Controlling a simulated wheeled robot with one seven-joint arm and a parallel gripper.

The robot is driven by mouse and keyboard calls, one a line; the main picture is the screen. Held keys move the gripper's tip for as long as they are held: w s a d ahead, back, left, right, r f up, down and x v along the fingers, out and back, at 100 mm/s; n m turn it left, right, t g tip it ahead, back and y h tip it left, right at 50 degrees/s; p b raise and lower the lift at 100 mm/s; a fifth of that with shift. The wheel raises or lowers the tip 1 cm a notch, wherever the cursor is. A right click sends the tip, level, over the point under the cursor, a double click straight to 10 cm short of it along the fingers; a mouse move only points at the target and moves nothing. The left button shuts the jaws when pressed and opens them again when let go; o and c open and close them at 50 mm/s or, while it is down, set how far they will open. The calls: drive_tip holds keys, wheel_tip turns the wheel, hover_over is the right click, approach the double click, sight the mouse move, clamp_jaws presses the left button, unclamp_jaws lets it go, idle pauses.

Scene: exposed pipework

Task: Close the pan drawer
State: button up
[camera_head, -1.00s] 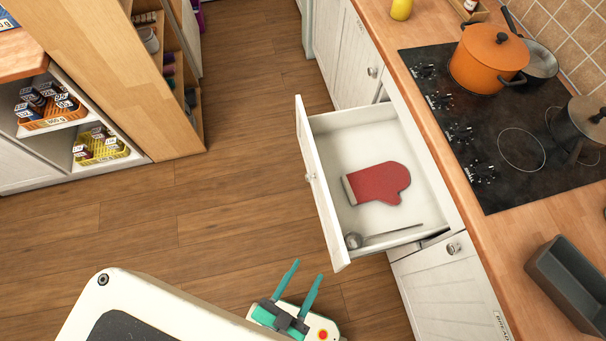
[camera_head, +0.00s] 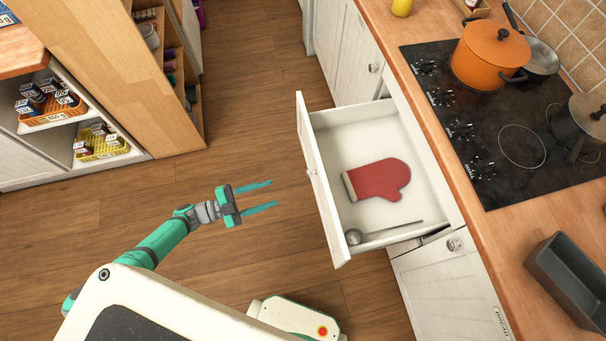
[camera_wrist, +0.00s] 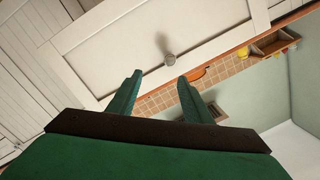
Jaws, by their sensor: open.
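The white pan drawer (camera_head: 318,190) stands pulled out below the counter in the head view. Inside it lie a red oven mitt (camera_head: 378,181) and a ladle (camera_head: 384,232). A small round knob (camera_head: 310,172) sits on its front. My gripper (camera_head: 272,196) is open and empty, to the left of the drawer front and apart from it, with its fingers pointing right toward it. In the wrist view, a white panel front (camera_wrist: 150,50) with a round knob (camera_wrist: 170,58) shows beyond my two fingers (camera_wrist: 158,92).
The counter (camera_head: 485,225) holds a black stovetop (camera_head: 480,130), an orange pot (camera_head: 489,58), a grey pot (camera_head: 580,122) and a dark loaf pan (camera_head: 570,280). A wooden shelf unit (camera_head: 150,90) stands at the left. The wood floor (camera_head: 230,140) between is clear.

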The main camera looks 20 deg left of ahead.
drive_tip(key=w+d+m+g+h, duration=0.1)
drive_tip(key=w+d, duration=0.8)
drive_tip(key=w, duration=0.1)
drive_tip(key=shift+w+r+m, duration=0.2)
drive_tip(key=shift+r+m, duration=0.1)
drive_tip(key=shift+r, duration=0.05)
drive_tip(key=shift+d, duration=0.1)
clamp_jaws()
